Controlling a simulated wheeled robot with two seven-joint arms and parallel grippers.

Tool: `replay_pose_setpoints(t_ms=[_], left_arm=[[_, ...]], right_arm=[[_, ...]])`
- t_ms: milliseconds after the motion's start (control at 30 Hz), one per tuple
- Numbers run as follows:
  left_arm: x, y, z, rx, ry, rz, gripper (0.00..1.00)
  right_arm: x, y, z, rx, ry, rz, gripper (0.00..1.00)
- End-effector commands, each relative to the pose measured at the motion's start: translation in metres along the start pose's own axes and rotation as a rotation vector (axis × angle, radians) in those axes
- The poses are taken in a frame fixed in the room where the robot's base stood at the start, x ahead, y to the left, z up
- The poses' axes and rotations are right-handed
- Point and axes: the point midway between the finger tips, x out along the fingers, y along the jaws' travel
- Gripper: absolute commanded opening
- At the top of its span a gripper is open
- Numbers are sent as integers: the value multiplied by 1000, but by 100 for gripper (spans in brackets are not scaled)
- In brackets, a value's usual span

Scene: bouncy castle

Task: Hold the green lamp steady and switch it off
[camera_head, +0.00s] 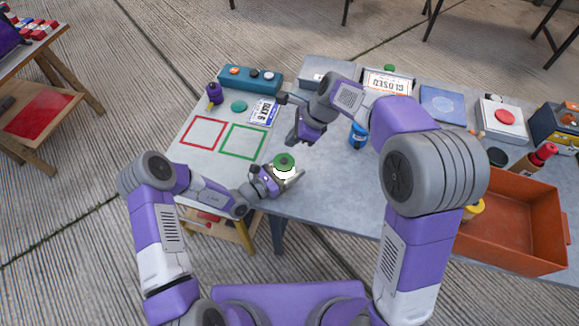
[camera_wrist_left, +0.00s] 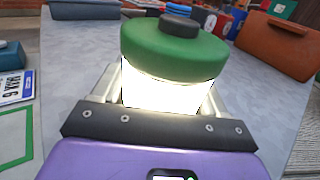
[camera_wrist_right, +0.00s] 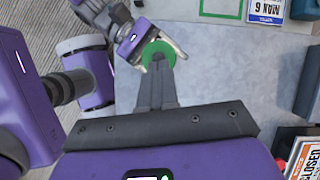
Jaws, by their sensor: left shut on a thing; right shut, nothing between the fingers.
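The green lamp (camera_head: 284,161) has a green cap and a glowing white body, so it is lit. In the left wrist view the lamp (camera_wrist_left: 172,55) stands between the fingers, with a dark round button (camera_wrist_left: 180,24) on top of its cap. My left gripper (camera_head: 287,178) is shut around the lamp's white body at the table's front edge. My right gripper (camera_head: 293,140) is shut and empty, above and behind the lamp. In the right wrist view its closed fingertips (camera_wrist_right: 156,70) overlap the green cap (camera_wrist_right: 157,50), hiding the button; I cannot tell whether they touch.
The grey table (camera_head: 325,193) carries a red outlined square (camera_head: 204,132) and a green outlined square (camera_head: 243,141), left of the lamp. A blue can (camera_head: 358,135) stands right of my right gripper. An orange bin (camera_head: 510,220) sits at the right.

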Motion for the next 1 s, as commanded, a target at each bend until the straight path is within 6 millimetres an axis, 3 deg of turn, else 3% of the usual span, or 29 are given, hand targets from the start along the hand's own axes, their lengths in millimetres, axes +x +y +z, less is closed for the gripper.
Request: replay_pose_setpoints(t_ms=[267, 600, 1000], left_arm=[[0, 0, 0, 0, -1, 0, 29], [0, 0, 0, 0, -1, 0, 29], [0, 0, 0, 0, -1, 0, 29]], right_arm=[[-1, 1, 22, -190, -179, -209, 0], [-4, 2, 22, -286, -185, -341, 0], [39, 6, 0, -282, -184, -339, 0]])
